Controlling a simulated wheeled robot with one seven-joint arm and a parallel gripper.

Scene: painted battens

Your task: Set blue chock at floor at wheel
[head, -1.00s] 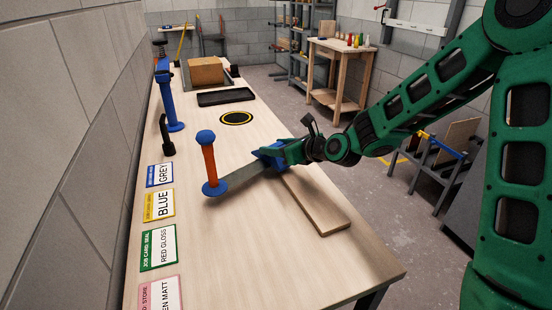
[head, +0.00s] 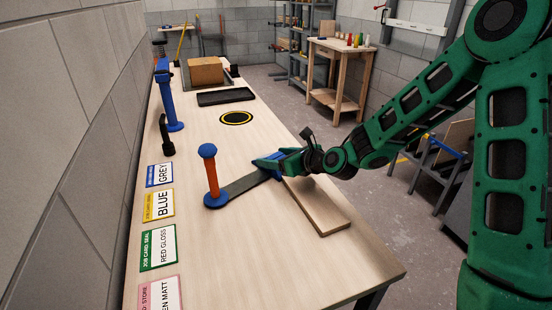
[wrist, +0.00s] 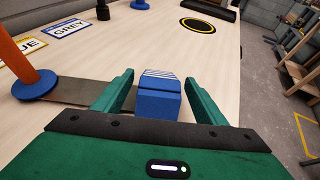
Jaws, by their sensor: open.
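A blue block (wrist: 158,100) with a white-striped sloping top, which looks like the chock, lies between the fingers of my gripper (wrist: 159,78) in the wrist view. The fingers are open on either side of it, with a gap showing on each side. In the head view the same block (head: 266,162) shows just ahead of my gripper (head: 277,162), low over the bench, and is partly hidden by it. A grey strip (head: 245,186) runs from near the block to the blue foot of an orange post (head: 211,179). No wheel can be made out.
A wooden board (head: 318,207) lies along the bench's right edge, close below my gripper. Label cards (head: 158,205) line the left side. A black-and-yellow disc (head: 237,118), a black tray (head: 227,97) and a blue clamp (head: 163,95) stand farther back.

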